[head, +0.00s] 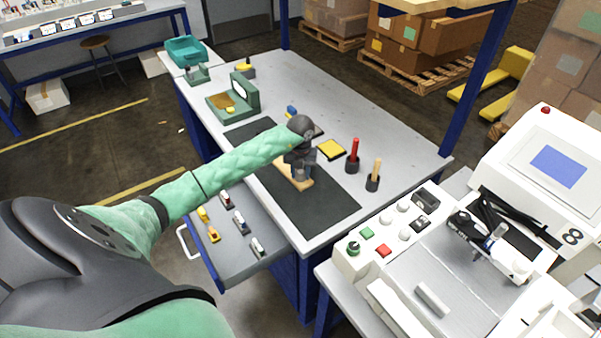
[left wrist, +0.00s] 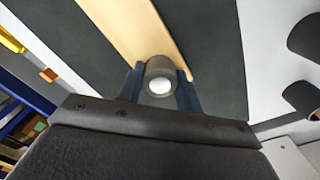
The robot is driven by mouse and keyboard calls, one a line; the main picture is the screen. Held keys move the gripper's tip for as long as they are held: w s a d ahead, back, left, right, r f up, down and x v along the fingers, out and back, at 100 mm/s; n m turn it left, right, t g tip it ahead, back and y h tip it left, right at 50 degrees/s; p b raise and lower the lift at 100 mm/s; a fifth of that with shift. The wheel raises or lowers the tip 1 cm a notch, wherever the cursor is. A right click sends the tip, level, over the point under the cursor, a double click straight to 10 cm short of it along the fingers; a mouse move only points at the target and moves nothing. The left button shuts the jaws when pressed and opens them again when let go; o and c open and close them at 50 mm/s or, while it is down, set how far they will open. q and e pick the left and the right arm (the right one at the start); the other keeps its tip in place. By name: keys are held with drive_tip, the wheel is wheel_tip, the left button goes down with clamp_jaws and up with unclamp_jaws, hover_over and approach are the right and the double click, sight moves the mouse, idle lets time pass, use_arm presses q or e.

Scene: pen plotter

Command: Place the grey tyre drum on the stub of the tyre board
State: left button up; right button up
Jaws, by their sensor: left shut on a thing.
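The tyre board (head: 297,185), a strip of light wood, lies on the black mat of the grey workbench. It also shows in the left wrist view (left wrist: 128,28), running up and to the left from the gripper. My left gripper (head: 300,170) points down over the board. In the left wrist view, its two dark blue fingers (left wrist: 160,92) are shut on the grey tyre drum (left wrist: 159,66), one on each side. The drum's pale round end faces the camera. The stub is hidden, and I cannot tell whether the drum touches the board. My right gripper is out of view.
A red-handled tool (head: 354,150) and a wooden-handled tool (head: 375,172) stand in dark holders right of the mat. An open drawer (head: 232,262) juts out at the front left. The plotter (head: 440,280) stands at the right.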

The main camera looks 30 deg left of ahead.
sight(300, 172)
use_arm(q)
drive_tip(key=o, duration=1)
drive_tip(key=shift+c, duration=0.2)
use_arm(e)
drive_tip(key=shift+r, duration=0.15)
use_arm(q)
drive_tip(key=shift+r, duration=0.4)
drive_tip(key=shift+r+b, duration=0.45)
drive_tip(key=shift+r, duration=0.2)
wheel_tip(300, 172, up, 10)
drive_tip(key=b, duration=0.3)
drive_tip(key=shift+b, duration=0.4)
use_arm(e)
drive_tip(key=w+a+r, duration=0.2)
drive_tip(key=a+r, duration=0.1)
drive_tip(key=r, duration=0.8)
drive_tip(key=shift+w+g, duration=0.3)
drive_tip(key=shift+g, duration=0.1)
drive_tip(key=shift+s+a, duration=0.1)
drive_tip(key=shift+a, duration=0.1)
